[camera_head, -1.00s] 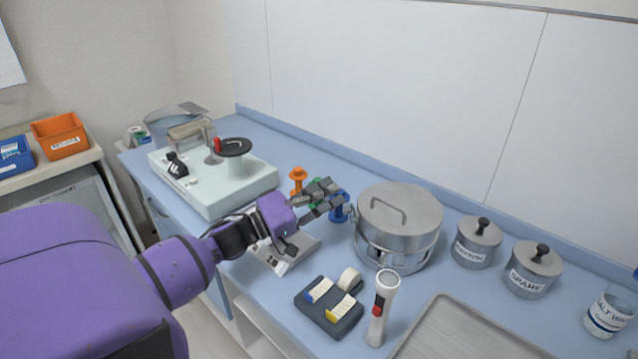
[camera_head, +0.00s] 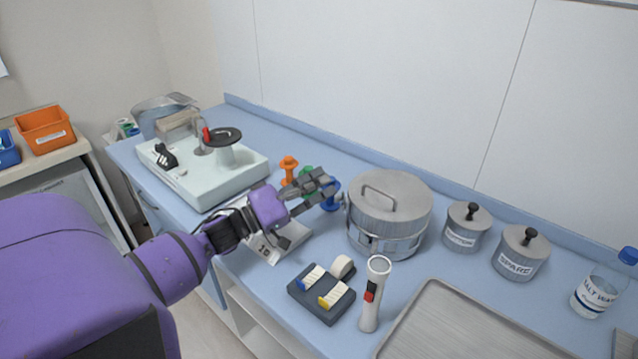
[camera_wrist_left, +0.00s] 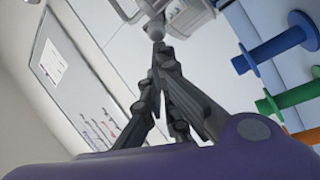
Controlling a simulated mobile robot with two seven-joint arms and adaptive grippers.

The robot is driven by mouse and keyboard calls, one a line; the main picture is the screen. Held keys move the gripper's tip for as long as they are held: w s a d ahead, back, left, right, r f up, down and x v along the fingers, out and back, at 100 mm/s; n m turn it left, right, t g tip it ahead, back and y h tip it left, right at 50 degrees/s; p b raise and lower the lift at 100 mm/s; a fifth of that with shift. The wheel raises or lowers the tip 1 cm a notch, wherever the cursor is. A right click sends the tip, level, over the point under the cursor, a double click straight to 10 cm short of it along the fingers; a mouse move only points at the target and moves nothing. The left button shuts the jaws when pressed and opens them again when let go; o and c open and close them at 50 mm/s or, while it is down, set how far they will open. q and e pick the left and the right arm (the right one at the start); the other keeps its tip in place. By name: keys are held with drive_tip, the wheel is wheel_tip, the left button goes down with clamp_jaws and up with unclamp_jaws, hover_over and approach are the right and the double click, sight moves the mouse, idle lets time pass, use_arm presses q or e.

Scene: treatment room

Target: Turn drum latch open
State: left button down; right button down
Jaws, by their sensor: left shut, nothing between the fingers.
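The drum (camera_head: 385,238) is a round brushed-metal pot with a flat lid and a bar handle, standing on the blue counter. A small rounded knob (camera_wrist_left: 156,30) on its side, which I take for the latch, shows in the left wrist view; the drum's metal side (camera_wrist_left: 190,18) is behind it. My left gripper (camera_head: 334,186) is at the drum's left side. Its fingertips (camera_wrist_left: 160,56) are together with nothing between them, just short of the knob in the picture; I cannot tell whether they touch it. My right gripper is not in view.
Blue (camera_head: 329,200), green and orange (camera_head: 289,170) spools stand close beside the gripper. A white flashlight (camera_head: 373,295) and a dark block with labelled pieces (camera_head: 322,307) are in front. Lidded pots (camera_head: 466,228) stand right; a pale scale-like device (camera_head: 205,178) stands left.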

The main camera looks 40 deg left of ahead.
use_arm(q)
drive_tip(key=shift+s+d+r+m+h, duration=0.15)
drive_tip(key=shift+m+h, duration=0.1)
drive_tip(key=shift+m, duration=0.25)
drive_tip(key=shift+s+d+m+h, duration=0.15)
drive_tip(key=shift+m+h, duration=0.1)
drive_tip(key=shift+m, duration=0.25)
drive_tip(key=shift+s+d+f+m+h+p, duration=0.25)
drive_tip(key=shift+s+d+m+h, duration=0.7)
drive_tip(key=shift+m, duration=0.65)
drive_tip(key=shift+s+d+f+m+h+p, duration=0.25)
drive_tip(key=shift+s+d+m+h, duration=0.4)
drive_tip(key=shift+s+d+m, duration=0.7)
drive_tip(key=shift+w+a+m, duration=0.25)
drive_tip(key=shift+a, duration=0.05)
